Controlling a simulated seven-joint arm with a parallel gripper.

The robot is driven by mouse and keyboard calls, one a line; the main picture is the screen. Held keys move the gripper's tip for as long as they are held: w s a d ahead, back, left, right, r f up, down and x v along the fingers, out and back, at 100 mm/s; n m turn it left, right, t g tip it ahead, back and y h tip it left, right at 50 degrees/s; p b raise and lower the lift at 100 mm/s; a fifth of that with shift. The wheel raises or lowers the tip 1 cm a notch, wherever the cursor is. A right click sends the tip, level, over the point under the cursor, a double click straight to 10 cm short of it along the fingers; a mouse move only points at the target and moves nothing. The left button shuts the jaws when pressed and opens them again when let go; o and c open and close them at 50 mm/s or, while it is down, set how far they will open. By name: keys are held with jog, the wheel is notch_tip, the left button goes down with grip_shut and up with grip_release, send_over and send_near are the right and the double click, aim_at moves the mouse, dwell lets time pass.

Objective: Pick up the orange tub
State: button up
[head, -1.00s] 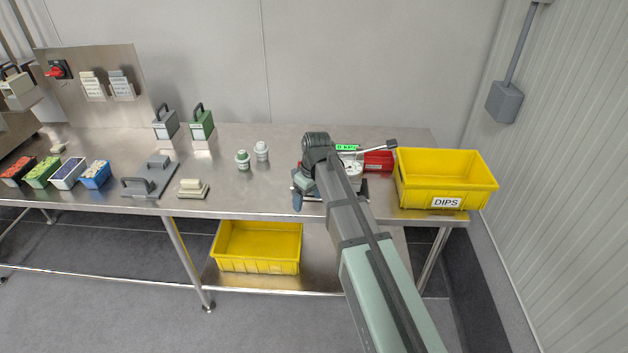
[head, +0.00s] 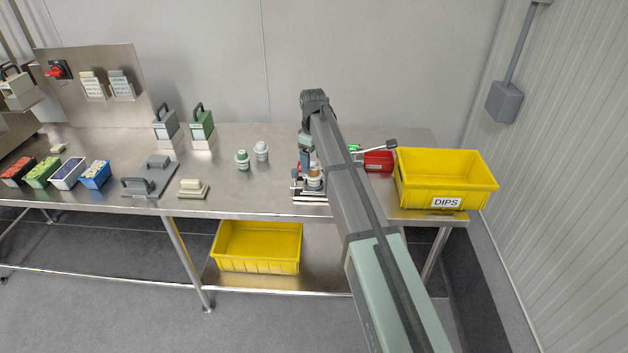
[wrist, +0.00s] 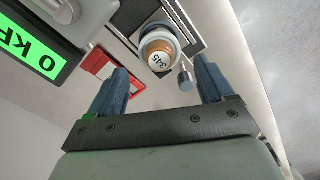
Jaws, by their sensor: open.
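The orange tub (head: 314,180) stands upright on the right part of the steel bench, partly covered by my arm and gripper. In the head view my gripper (head: 306,165) hangs pointing down close to the tub; the exact gap cannot be told.
A green-lit display (wrist: 35,48) is close on the left in the wrist view. A red tray (head: 379,160) and a yellow DIPS crate (head: 445,172) stand to the right. Two small tubs, green-topped (head: 242,160) and grey-white (head: 261,151), stand left. The bench front between is clear.

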aim_at(313, 168)
jog(key=shift+f, duration=3.35)
jog(key=c, duration=0.9)
